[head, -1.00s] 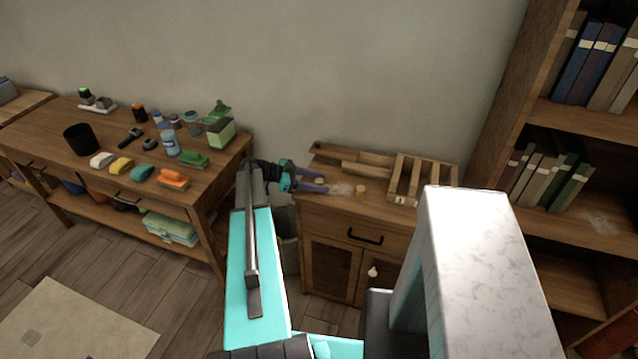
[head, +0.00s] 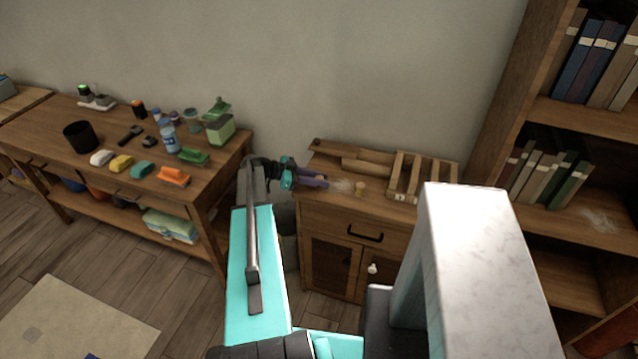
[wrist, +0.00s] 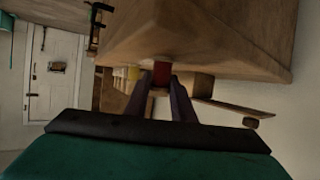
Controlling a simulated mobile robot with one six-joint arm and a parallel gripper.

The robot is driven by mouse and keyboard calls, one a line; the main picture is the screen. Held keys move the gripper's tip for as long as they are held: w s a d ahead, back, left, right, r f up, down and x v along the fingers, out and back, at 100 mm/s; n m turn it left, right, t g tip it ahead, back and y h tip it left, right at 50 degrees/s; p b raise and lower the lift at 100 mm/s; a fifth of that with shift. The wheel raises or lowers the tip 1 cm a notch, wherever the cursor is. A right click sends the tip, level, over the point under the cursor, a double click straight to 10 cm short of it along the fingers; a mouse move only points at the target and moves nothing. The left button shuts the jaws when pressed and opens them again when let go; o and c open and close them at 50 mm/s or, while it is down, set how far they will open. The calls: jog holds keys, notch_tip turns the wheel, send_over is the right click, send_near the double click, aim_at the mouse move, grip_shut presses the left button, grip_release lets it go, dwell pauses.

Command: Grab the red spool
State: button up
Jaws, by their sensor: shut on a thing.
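The red spool (wrist: 161,72) shows in the wrist view between the tips of my two purple fingers. My gripper (wrist: 160,84) is shut on it. In the head view my gripper (head: 326,182) is low over the left part of the small wooden cabinet top (head: 335,199). The red spool cannot be made out there, and my fingers seem to hide it. Whether the spool still touches the cabinet top I cannot tell.
A small tan spool (head: 360,188) stands just right of my gripper. A slatted wooden rack (head: 406,176) and a wooden board (head: 352,158) lie behind and to the right. A workbench (head: 50,140) with several items stands left, a bookshelf (head: 580,125) right.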

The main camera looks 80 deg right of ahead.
jog(key=shift+r, duration=0.15)
jog(key=shift+c, duration=0.2)
jog(key=shift+r+b, duration=0.9)
jog(key=shift+r, duration=0.2)
jog(key=s+a+r+b, duration=0.1)
jog(key=s+a+b, duration=0.1)
jog(key=a, duration=0.5)
jog(key=s+a+r+b, duration=0.1)
jog(key=s+a+b, duration=0.1)
jog(key=a, duration=0.6)
jog(key=shift+s+a+r+b, duration=0.2)
jog(key=shift+s+r+b, duration=0.1)
jog(key=shift+b, duration=0.6)
